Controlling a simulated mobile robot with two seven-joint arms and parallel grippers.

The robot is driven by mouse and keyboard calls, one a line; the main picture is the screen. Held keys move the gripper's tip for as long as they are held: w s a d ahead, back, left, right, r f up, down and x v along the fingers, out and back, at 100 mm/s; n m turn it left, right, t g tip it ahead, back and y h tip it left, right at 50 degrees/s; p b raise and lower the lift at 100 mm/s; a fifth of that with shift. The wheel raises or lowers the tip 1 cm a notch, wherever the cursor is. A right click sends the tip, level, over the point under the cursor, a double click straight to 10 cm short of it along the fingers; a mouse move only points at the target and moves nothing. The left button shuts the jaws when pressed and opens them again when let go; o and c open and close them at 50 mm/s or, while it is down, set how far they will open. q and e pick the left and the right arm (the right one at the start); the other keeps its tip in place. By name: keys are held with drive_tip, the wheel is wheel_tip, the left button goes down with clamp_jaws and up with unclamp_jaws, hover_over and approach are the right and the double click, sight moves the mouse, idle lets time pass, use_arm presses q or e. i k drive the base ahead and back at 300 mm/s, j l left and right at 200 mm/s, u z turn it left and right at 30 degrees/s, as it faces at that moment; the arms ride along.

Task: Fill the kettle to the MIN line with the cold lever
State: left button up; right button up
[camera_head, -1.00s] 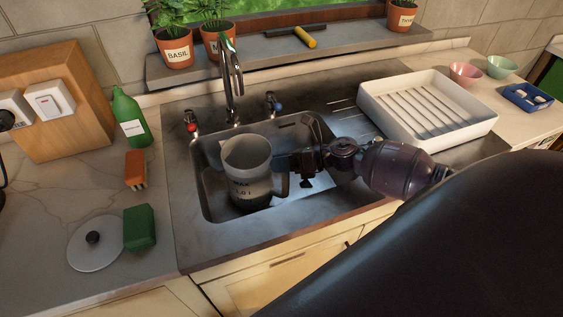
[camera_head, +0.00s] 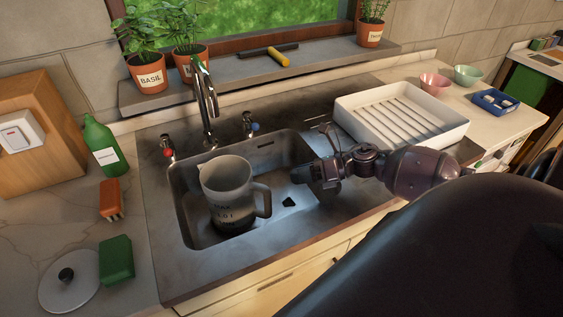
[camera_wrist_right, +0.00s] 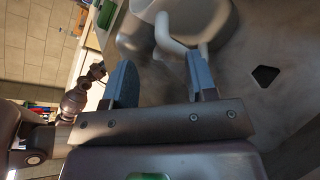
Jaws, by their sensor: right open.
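The kettle (camera_head: 228,190), a grey translucent jug with dark level markings, stands upright in the sink basin (camera_head: 184,212). Its handle faces right, and its water level cannot be made out. The tap spout (camera_head: 207,92) rises behind it. The cold lever (camera_head: 250,126) has a blue mark and is right of the spout; the red-marked lever (camera_head: 168,149) is left. My right gripper (camera_head: 300,174) is open and empty, right of the handle and apart from it. In the right wrist view the handle (camera_wrist_right: 166,38) lies beyond the open fingers (camera_wrist_right: 160,72). My left gripper does not show.
A white drying rack (camera_head: 405,118) stands right of the basin. Potted herbs (camera_head: 151,76) stand on the sill.

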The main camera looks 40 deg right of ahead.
sight(246, 115)
drive_tip(key=k, duration=1)
